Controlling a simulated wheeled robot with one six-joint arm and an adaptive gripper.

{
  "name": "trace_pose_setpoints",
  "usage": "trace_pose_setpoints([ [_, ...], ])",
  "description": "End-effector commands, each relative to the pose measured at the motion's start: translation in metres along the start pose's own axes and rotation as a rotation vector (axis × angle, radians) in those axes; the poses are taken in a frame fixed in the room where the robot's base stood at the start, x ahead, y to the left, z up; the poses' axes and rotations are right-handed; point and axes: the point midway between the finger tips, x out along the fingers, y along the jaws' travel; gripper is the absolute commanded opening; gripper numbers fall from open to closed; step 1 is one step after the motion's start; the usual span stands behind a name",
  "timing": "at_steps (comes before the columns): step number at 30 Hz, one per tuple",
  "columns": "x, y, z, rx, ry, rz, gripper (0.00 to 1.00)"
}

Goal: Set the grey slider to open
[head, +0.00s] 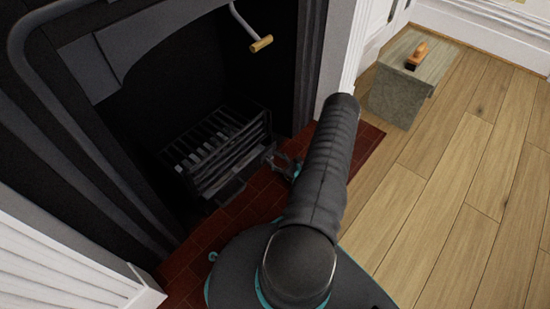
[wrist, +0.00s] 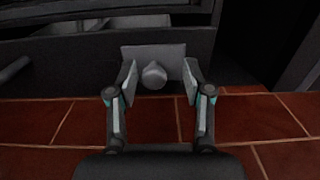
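The grey slider (wrist: 154,75) shows in the wrist view as a round grey knob in front of a flat grey plate (wrist: 173,53), low on the front of the dark fire grate. My gripper (wrist: 160,82) is open, with one finger on each side of the knob. The left finger is close to the knob and a wider gap shows on the right; I cannot tell whether either touches it. In the head view my gripper (head: 284,163) is at the right end of the grate, mostly hidden by my arm. I cannot make out the slider clearly there.
The black grate (head: 225,150) stands in the dark fireplace on red hearth tiles (head: 249,195). A lever with a wooden grip (head: 261,44) hangs above. A grey block (head: 398,98) with an orange-handled brush (head: 417,54) stands right. The wooden floor (head: 455,185) is clear.

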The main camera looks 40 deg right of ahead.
Motion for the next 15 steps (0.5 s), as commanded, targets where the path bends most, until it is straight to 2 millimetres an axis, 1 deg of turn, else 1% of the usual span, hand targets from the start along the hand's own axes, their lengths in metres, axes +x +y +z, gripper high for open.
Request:
trace_pose_setpoints([
  [5, 0.0, 0.002, 0.0, 0.002, 0.0, 0.003, 0.5],
  [8, -0.006, 0.001, 0.0, 0.002, 0.0, 0.001, 0.5],
  [11, -0.017, 0.001, 0.0, 0.003, 0.0, 0.0, 0.5],
  [15, -0.042, 0.0, 0.0, 0.003, 0.0, -0.003, 0.5],
])
